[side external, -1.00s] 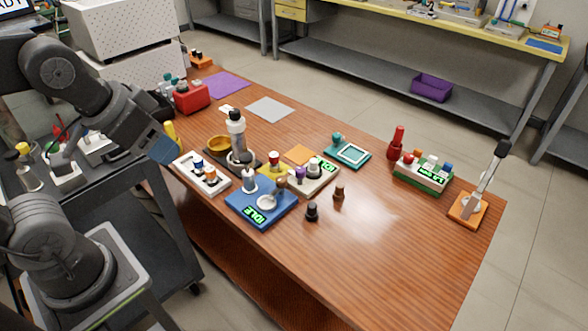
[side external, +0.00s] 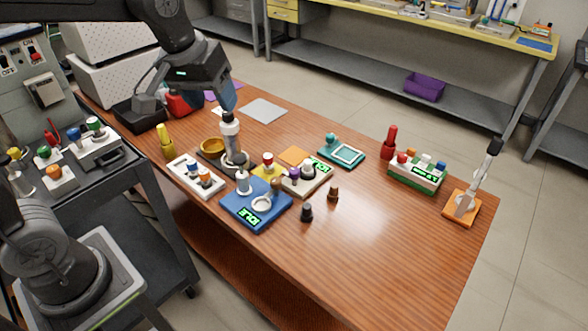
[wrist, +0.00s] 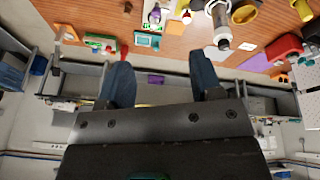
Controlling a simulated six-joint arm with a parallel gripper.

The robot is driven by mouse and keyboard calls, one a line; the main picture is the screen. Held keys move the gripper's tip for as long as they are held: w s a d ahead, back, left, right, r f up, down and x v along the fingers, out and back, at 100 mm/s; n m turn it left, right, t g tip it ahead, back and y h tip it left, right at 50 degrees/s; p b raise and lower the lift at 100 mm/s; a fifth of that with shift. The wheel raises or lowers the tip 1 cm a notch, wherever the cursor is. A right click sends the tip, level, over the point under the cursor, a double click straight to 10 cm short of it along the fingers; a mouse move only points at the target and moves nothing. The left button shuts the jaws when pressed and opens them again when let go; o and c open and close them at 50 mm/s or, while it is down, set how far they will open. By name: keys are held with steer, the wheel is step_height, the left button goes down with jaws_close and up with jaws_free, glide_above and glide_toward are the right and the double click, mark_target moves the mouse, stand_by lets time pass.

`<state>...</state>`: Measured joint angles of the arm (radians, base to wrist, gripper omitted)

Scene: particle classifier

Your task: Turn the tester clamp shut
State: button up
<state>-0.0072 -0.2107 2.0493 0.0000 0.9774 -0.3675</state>
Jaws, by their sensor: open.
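No part in view is plainly marked as the tester clamp. A blue device (side external: 240,209) with a green display, a white-topped post and a round plate with a brown knob stands near the table's front edge. An orange-based stand (side external: 461,208) with an upright metal lever and black grip stands at the far right; I cannot tell which is the tester clamp. My gripper (side external: 229,97) is above the table's back left part, near the top of a white-and-grey upright instrument (side external: 230,140). In the wrist view my gripper (wrist: 160,60) is open, its two blue fingers apart and empty.
A white knob block (side external: 195,178), a cream unit with display (side external: 312,178), a teal frame (side external: 342,151) and a green-white unit (side external: 415,176) crowd the table's middle and right. A red box (side external: 185,103) is behind. The front right tabletop is clear.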

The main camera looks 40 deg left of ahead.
steer(key=w+f+n+g, duration=0.2)
steer(key=w+f+n, duration=0.3)
steer(key=w, duration=0.8)
steer(key=n+g, duration=0.2)
steer(key=n, duration=0.1)
glide_above(294, 169)
step_height(294, 169, down, 13)
step_height(294, 169, down, 15)
steer(key=shift+r, duration=0.2)
steer(key=c, duration=0.9)
